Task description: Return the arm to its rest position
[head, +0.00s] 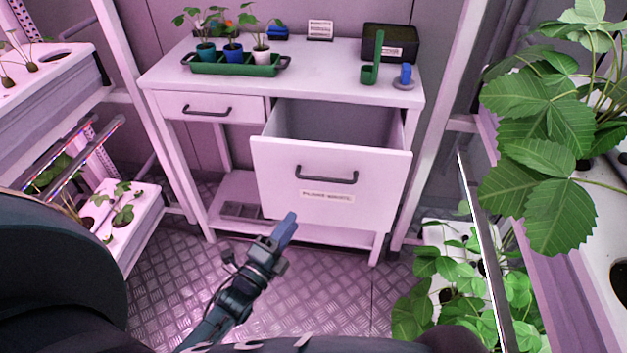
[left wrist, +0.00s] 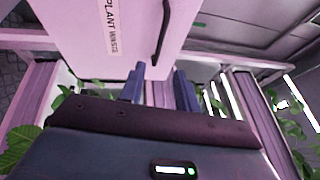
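My left gripper (head: 287,228) is in the head view, in front of and below the open large drawer (head: 330,165). In the left wrist view its two blue fingers (left wrist: 160,76) stand apart with nothing between them. The drawer front, with a dark handle (head: 327,175) and a printed label, also shows in the left wrist view (left wrist: 128,30). The fingers look clear of the handle. My right gripper is in neither view.
The white desk (head: 330,60) bears a green tray (head: 235,67) of potted seedlings, a black box (head: 390,43) and a blue tape-like item (head: 405,75). A small drawer (head: 208,107) is shut. Plant racks stand on both sides, with large leaves (head: 545,150) at right.

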